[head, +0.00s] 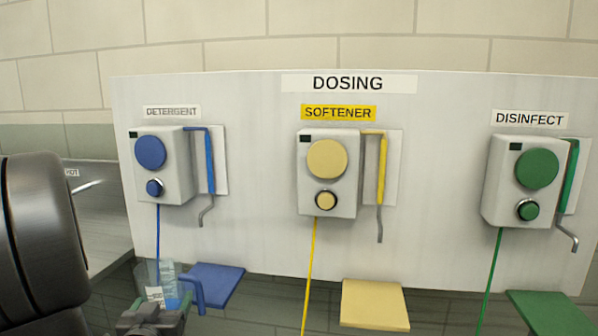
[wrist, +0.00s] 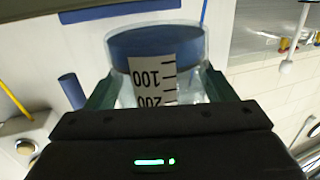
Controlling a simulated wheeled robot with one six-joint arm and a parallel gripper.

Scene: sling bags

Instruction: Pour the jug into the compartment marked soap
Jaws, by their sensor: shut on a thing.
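My gripper (head: 157,306) is shut on a clear jug (head: 168,272) at the lower left of the head view. The jug has a white scale label and stands close to upright there. In the wrist view the gripper (wrist: 157,90) has a finger on each side of the jug (wrist: 190,84). The scale reads 100 and 200 upside down, and a blue round area shows at the jug's far end. I cannot tell whether that blue is liquid. No compartment marked soap can be read in these views.
A white DOSING panel (head: 260,222) carries dispensers marked DETERGENT (head: 178,187), SOFTENER (head: 344,205) and DISINFECT (head: 496,208). Below them are a blue plate (head: 216,283), a yellow plate (head: 374,305) and a green plate (head: 550,312). The blue plate is close beside the jug. A grey metal surface (head: 100,210) lies left.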

